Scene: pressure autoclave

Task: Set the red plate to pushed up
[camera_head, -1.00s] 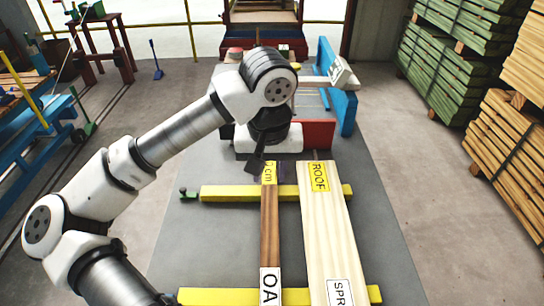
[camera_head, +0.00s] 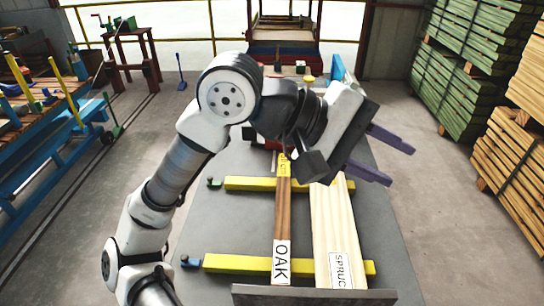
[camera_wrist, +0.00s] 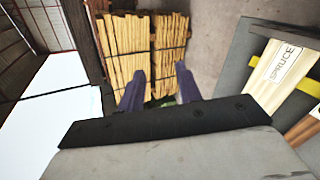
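The red plate, visible in the earlier head view beside a blue upright panel, is mostly or wholly hidden behind my arm and gripper now. I cannot tell its position. My gripper (camera_head: 400,165) is raised over the right side of the grey table, its two purple fingers spread apart and pointing right. In the wrist view, my gripper (camera_wrist: 159,68) is open with nothing between the fingers, facing away from the boards and toward stacked timber.
An oak board (camera_head: 283,215) and a wider spruce board (camera_head: 335,220) lie across yellow bars (camera_head: 240,263) on the grey table (camera_head: 225,215). Green timber stacks (camera_head: 460,70) stand at right. The blue panel (camera_head: 336,68) shows behind my arm. A dark plate edge (camera_head: 310,295) crosses the front.

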